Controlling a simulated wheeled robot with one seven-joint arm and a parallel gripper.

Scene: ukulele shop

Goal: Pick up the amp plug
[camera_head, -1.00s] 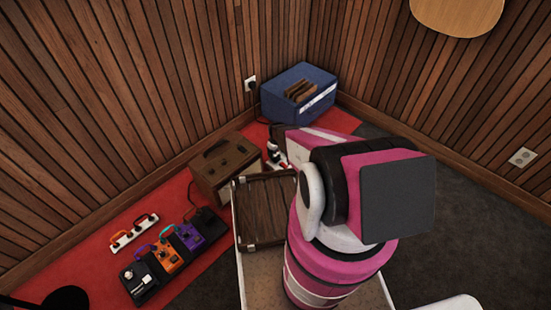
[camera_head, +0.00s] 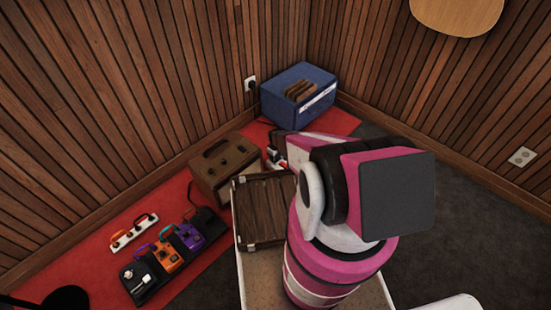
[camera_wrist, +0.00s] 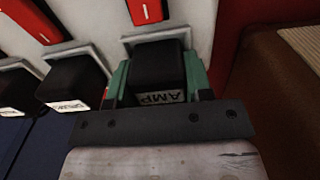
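The amp plug (camera_wrist: 157,68) is a black block with an "AMP" label, upside down in the wrist view. It sits at a socket of the white power strip (camera_wrist: 92,22), below a red switch. My gripper (camera_wrist: 158,80) has one green finger on each side of the plug, close against it. I cannot tell whether the fingers press on it. In the head view my arm hides the gripper and the plug; only part of the red and white strip (camera_head: 278,160) shows.
Other black plugs, one labelled (camera_wrist: 75,82), sit in the strip to the left. Pedals (camera_head: 170,252) lie on the red mat at left. Walls close the corner.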

